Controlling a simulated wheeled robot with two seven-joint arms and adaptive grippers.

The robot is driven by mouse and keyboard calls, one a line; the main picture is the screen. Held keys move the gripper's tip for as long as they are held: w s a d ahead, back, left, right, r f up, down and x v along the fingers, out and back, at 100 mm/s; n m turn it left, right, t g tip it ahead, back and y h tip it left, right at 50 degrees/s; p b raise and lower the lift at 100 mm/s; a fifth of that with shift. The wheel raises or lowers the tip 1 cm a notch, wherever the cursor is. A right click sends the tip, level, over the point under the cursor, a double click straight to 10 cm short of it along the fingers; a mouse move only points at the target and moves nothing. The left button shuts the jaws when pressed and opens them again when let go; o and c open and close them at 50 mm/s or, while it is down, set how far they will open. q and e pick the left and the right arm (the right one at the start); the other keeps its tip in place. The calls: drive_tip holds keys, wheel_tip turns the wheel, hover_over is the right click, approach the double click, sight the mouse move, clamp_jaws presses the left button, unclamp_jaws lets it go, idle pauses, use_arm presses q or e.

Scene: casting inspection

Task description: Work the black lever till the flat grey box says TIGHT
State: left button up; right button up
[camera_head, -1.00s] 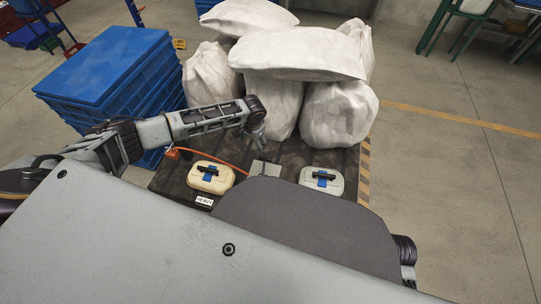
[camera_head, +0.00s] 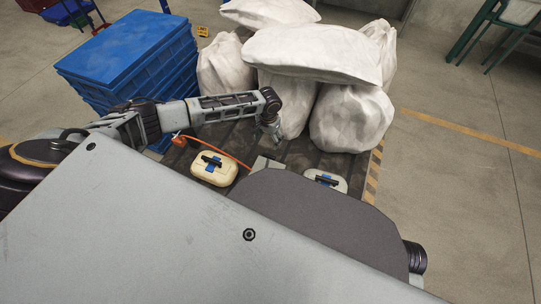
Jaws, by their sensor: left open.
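A flat grey box (camera_head: 266,163) lies on the dark ribbed platform, partly hidden behind my own body. I cannot read any word on it. I cannot make out the black lever for certain. My left gripper (camera_head: 273,134) is open, small in the picture, and hangs just above and behind the grey box, in front of the white sacks. I cannot tell whether it touches anything. My right gripper is out of view.
A cream case (camera_head: 213,169) and a pale grey case (camera_head: 325,181), both black-handled, flank the box. An orange hose (camera_head: 233,157) runs near it. White sacks (camera_head: 312,52) stand behind; blue crates (camera_head: 128,60) stand left. Open floor lies right.

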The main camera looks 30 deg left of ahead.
use_arm(q)
drive_tip(key=shift+s+d+n, duration=0.15)
drive_tip(key=shift+n, duration=0.15)
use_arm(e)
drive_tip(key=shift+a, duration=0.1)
use_arm(q)
drive_tip(key=shift+d+n, duration=0.15)
drive_tip(key=shift+n, duration=0.45)
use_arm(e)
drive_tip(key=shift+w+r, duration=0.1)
use_arm(q)
drive_tip(key=shift+n, duration=0.3)
drive_tip(key=shift+f, duration=0.1)
drive_tip(key=b, duration=0.4)
hover_over(269, 156)
drive_tip(key=shift+f, duration=4.2)
drive_tip(key=shift+f+b, duration=0.75)
drive_tip(key=shift+f, duration=0.75)
drive_tip(key=shift+f+b, duration=0.5)
drive_tip(key=shift+f, duration=0.6)
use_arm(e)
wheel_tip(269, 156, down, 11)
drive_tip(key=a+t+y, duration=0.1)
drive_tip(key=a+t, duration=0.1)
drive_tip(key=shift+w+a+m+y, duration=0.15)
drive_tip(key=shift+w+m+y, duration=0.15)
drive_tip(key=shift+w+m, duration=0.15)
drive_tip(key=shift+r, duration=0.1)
